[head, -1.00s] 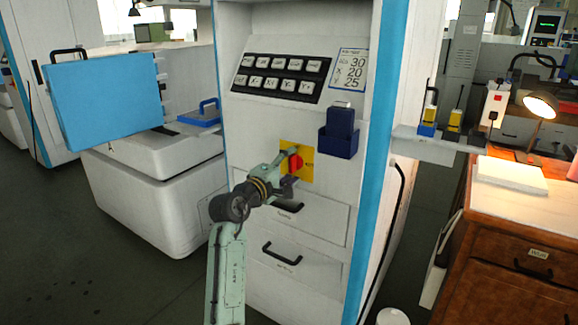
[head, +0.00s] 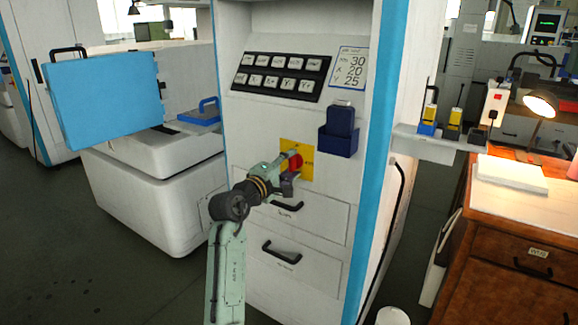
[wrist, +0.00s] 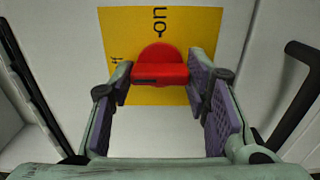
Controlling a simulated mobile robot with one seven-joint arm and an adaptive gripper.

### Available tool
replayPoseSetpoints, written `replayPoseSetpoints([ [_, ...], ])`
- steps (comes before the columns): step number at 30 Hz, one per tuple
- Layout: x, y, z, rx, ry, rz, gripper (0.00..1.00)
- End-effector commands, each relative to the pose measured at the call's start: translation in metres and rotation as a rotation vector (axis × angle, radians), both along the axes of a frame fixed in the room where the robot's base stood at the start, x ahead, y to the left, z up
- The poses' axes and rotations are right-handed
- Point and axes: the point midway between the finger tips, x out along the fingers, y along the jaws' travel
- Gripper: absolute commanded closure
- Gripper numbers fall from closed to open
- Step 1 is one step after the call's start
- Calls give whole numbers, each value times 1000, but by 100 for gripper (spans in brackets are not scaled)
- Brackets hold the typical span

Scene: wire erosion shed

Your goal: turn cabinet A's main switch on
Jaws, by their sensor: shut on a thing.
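The main switch is a red rotary handle (head: 296,162) on a yellow plate (head: 284,147) on the cabinet's front. In the wrist view the red handle (wrist: 160,66) sits between the fingertips, its bar lying across the picture. Black lettering "on" with a short line is above it on the yellow plate (wrist: 198,30). A partly hidden label shows at the plate's left edge. My gripper (head: 291,168) is at the switch, and in the wrist view my gripper (wrist: 161,82) has its purple pads on both ends of the handle, shut on it. The fingers hide part of the plate.
A drawer with a black handle (head: 286,205) is just below the switch. A dark blue holder (head: 338,140) is above right, and a button panel (head: 281,77) higher up. A shelf (head: 436,139) juts out at right. Open floor lies at left.

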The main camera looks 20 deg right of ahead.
Motion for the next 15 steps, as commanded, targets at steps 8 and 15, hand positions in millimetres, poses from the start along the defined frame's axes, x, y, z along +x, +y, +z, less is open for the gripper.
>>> replayPoseSetpoints([
  [8, 0, 0, -1, 36, -46, 0, 85],
  [15, 0, 0, -2, 133, -172, 0, 85],
])
